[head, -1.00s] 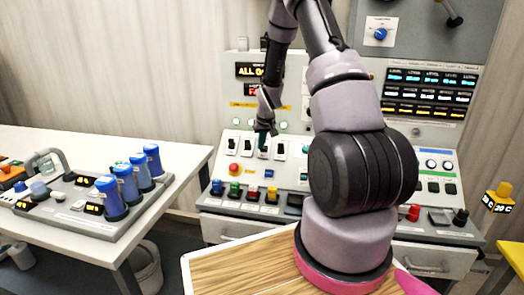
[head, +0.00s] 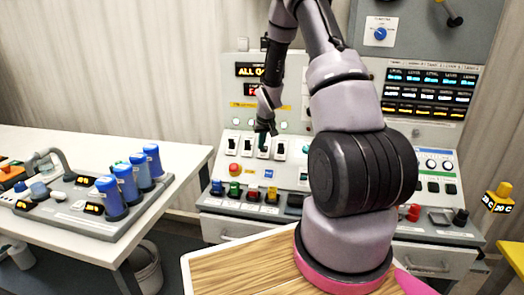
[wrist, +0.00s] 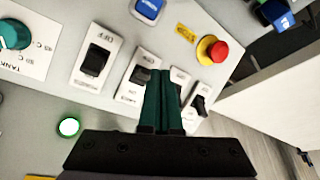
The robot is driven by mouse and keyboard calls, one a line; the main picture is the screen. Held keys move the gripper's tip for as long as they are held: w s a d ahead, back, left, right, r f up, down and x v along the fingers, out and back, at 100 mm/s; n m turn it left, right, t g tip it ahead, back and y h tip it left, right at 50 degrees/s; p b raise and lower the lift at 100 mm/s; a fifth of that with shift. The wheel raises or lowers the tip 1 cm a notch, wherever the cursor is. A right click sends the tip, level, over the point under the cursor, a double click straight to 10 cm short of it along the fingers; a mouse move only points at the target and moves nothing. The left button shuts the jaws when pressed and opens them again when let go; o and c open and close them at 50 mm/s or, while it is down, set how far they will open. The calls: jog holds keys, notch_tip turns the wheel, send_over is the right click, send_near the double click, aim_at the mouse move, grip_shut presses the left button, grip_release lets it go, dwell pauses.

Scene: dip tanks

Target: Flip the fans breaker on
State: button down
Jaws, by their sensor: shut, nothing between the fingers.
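A row of breakers with dark toggles on white plates sits on the sloped panel. The head view shows breakers left of my gripper (head: 233,145) and right of it (head: 280,148). I cannot read which one is labelled fans. My gripper (head: 265,130) is shut and empty, its green fingers over the middle of the row. In the wrist view the fingertips (wrist: 163,76) are beside a breaker toggle (wrist: 142,75) and partly cover the plates there. A larger breaker (wrist: 95,61) with an OFF label is to the left, and another toggle (wrist: 199,105) is to the right.
Coloured buttons, including a red one (wrist: 212,50), sit close to the breakers. A lit green lamp (wrist: 68,126) is near the gripper. A table with blue cylinders (head: 125,183) stands at left. A wooden top (head: 240,268) lies in front of the panel.

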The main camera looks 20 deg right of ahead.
jog(key=shift+f, duration=0.3)
dwell(0.4)
jog(key=shift+f, duration=1.4)
jog(key=shift+w+d+r, duration=0.35)
jog(key=shift+w+d, duration=0.1)
jog(key=shift+w, duration=0.25)
jog(key=shift+w+d+r, duration=0.15)
jog(key=shift+w, duration=0.1)
jog(key=shift+w+d+r, duration=0.3)
jog(key=shift+w+d, duration=0.05)
jog(key=shift+d, duration=0.2)
jog(key=shift+w+d+f, duration=0.1)
jog(key=shift+w+f, duration=0.1)
jog(key=shift+w, duration=0.05)
jog(key=shift+s+a+r, duration=0.45)
jog(key=shift+s+a, duration=0.25)
jog(key=shift+s, duration=0.2)
jog(key=shift+s+a+r, duration=0.45)
jog(key=shift+s+a, duration=0.25)
jog(key=shift+s, duration=0.15)
jog(key=shift+r, duration=0.1)
